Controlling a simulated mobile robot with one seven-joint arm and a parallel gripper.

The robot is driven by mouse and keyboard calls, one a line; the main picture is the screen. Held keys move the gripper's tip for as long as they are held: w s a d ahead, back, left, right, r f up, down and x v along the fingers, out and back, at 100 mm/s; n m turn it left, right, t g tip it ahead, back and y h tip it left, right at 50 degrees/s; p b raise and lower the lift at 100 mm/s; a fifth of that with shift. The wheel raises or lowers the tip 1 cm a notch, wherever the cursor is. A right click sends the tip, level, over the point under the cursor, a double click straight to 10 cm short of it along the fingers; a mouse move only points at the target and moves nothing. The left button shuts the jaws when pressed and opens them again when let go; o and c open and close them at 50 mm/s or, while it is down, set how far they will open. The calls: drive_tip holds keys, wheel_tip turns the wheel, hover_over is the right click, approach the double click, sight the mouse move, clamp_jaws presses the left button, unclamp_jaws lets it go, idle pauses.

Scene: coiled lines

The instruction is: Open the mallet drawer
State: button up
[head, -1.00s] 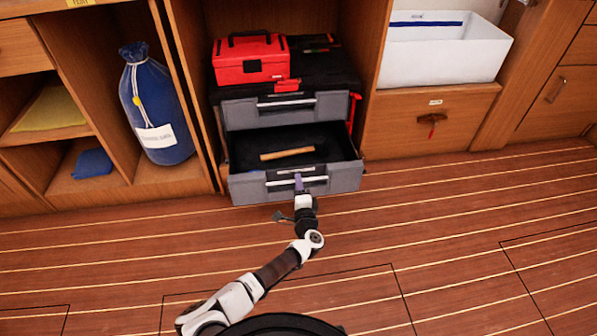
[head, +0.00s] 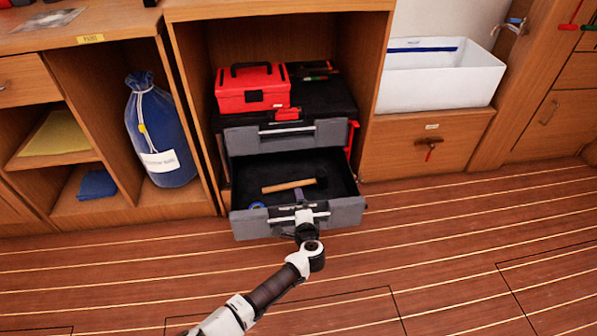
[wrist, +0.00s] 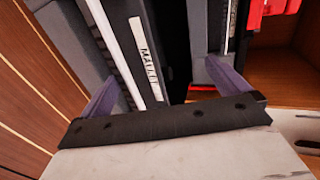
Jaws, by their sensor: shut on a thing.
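The mallet drawer (head: 345,214) is the lower grey drawer of the tool chest, and it stands well open. A wooden-handled mallet (head: 288,186) lies on its dark floor, its head hard to make out. My gripper (head: 304,214) is at the middle of the drawer's front, shut on its pale bar handle (head: 322,214). In the wrist view the handle (wrist: 145,60) runs between the two purple fingers, beside a white label (wrist: 143,50) reading MALLET. Where the fingers touch the bar is partly hidden.
A small blue item (head: 257,206) lies in the drawer's front left corner. The upper drawer (head: 270,139) is shut, with a red toolbox (head: 252,88) on the chest top. A blue bag (head: 158,135) stands left, a white bin (head: 440,75) right. The plank floor (head: 430,260) in front is clear.

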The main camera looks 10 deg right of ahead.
drive_tip(key=w+r+t, duration=0.3)
drive_tip(key=r, duration=1.2)
drive_tip(key=shift+a+t, duration=0.15)
drive_tip(key=shift+t, duration=0.25)
drive_tip(key=s+f+g, duration=0.1)
drive_tip(key=f, duration=0.3)
drive_tip(key=f+g, duration=0.1)
drive_tip(key=f, duration=0.4)
drive_tip(key=s+f+g, duration=0.1)
drive_tip(key=f, duration=0.3)
drive_tip(key=shift+s+f+g, duration=0.3)
drive_tip(key=shift+s, duration=0.05)
drive_tip(key=shift+s+r, duration=0.1)
drive_tip(key=shift+r, duration=0.25)
drive_tip(key=shift+s+f+p, duration=0.15)
drive_tip(key=shift+s+p, duration=0.15)
drive_tip(key=shift+s, duration=0.8)
drive_tip(key=shift+s+a, duration=0.1)
drive_tip(key=shift+s, duration=0.15)
drive_tip(key=shift+c, duration=0.8)
drive_tip(key=shift+s+r, duration=0.2)
drive_tip(key=shift+s, duration=0.15)
drive_tip(key=c, duration=0.8)
drive_tip(key=s+f+p, duration=0.1)
drive_tip(key=s+p, duration=0.1)
drive_tip(key=s, duration=1)
drive_tip(key=shift+s+d, duration=0.2)
drive_tip(key=shift+s, duration=0.15)
